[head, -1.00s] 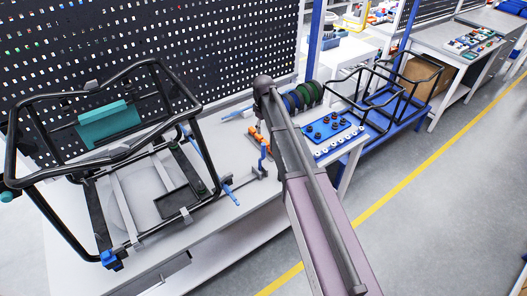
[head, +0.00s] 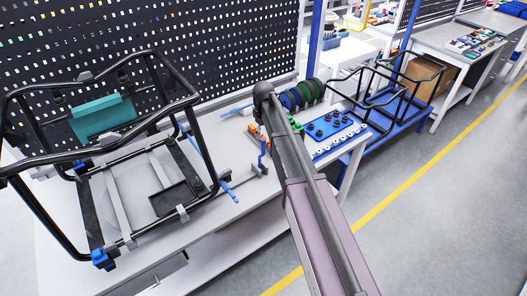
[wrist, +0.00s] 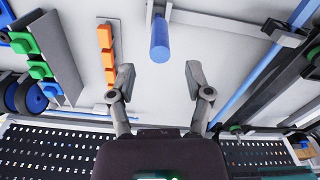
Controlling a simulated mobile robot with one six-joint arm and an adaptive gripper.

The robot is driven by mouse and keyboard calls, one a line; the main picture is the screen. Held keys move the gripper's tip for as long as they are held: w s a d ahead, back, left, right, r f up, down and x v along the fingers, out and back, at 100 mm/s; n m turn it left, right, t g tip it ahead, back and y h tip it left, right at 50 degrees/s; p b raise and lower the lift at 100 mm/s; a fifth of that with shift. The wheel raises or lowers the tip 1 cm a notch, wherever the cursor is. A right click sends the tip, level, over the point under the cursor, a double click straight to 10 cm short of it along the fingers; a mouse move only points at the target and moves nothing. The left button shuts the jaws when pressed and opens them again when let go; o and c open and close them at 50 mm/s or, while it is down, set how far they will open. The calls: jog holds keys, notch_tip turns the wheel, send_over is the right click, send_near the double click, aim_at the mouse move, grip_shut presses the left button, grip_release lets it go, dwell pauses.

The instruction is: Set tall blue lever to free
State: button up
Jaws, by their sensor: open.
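The tall blue lever (head: 262,146) stands upright on the bench, just left of my arm in the head view. In the wrist view I see a blue rod, which looks like the same lever (wrist: 159,40), pointing towards the camera from a grey mount. My gripper (wrist: 159,73) is open, with its two fingers apart. The lever lies ahead of the gap and in line with its middle, with nothing between the fingers. In the head view my gripper is not clearly visible behind the arm.
Orange blocks (wrist: 106,55) and green blocks (wrist: 38,58) lie left of the lever in the wrist view. A pegboard (head: 220,50) backs the bench.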

aim_at(263, 147)
jog(key=shift+f+b, duration=3.7)
jog(key=shift+f, duration=0.3)
grip_shut()
